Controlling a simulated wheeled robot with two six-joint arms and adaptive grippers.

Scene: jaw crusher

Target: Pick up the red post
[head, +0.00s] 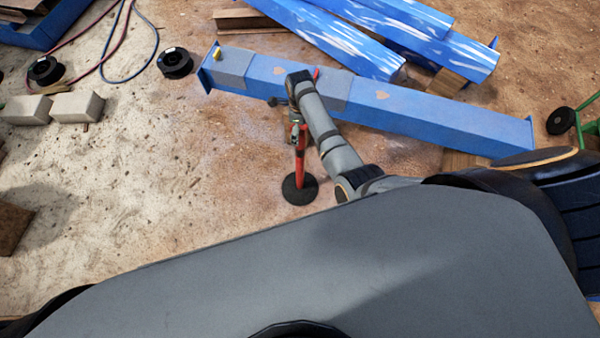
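The red post (300,164) stands upright on a round black base (300,190) on the dirt floor, just left of my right forearm. My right arm comes in from the right, and its wrist bends down over the top of the post. My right gripper (297,130) is small and dark at the post's upper end. It overlaps the post in this view, and I cannot tell whether its fingers are open or closed around it. My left gripper is not in view.
A long blue beam (430,115) lies behind the post, with more blue beams (340,40) beyond it. Black spools (175,62), pale blocks (77,106) and hoses (128,60) lie at the upper left. The floor left of the post is clear.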

